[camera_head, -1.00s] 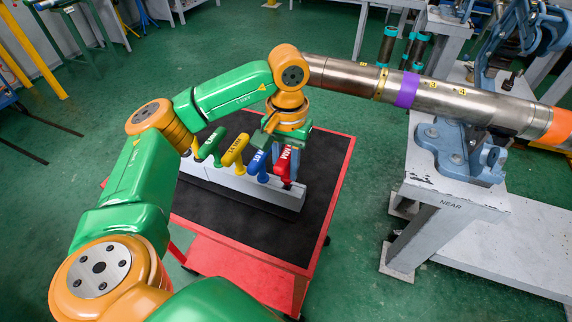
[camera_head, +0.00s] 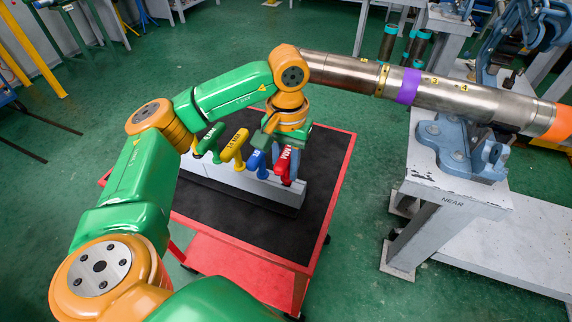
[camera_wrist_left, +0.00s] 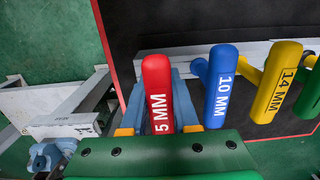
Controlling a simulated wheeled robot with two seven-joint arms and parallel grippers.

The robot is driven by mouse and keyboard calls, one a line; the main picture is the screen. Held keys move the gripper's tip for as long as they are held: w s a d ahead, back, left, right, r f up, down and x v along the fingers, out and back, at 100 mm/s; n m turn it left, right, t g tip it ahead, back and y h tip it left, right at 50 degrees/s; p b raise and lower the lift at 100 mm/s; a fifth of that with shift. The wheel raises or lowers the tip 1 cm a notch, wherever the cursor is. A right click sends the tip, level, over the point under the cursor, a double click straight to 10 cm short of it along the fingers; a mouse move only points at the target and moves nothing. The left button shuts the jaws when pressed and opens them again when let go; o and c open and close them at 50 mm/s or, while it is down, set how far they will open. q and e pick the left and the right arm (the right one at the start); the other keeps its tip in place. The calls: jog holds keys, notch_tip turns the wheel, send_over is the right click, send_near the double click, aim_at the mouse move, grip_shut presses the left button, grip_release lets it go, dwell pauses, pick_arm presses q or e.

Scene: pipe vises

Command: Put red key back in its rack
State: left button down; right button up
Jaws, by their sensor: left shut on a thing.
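The red key (camera_head: 283,163), marked 5 MM, is at the right end of the light grey key rack (camera_head: 231,179). My left gripper (camera_head: 287,170) is over that end, shut on the red key. In the left wrist view the red key (camera_wrist_left: 158,95) stands between the two blue-grey fingers, its handle toward the camera. The rack (camera_wrist_left: 262,53) runs off to the right there. The red key's lower end is hidden, so I cannot tell how deep it sits in the rack. My right gripper is not in view.
Blue (camera_head: 257,164), yellow (camera_head: 235,149) and green (camera_head: 211,140) keys stand in the rack close beside the red one. The rack is on a red cart (camera_head: 240,272) with a black top. A steel pipe (camera_head: 440,92) in a blue vise (camera_head: 462,152) stands to the right.

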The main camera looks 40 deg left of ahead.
aim_at(287, 153)
pick_arm(q)
jog(key=shift+f+b, duration=0.7)
jog(key=shift+f, duration=0.15)
dwell(0.7)
jog(key=c, duration=0.6)
grip_release()
notch_tip(287, 153, up, 7)
jog(key=shift+w+r+p, duration=0.1)
jog(key=shift+p, duration=0.5)
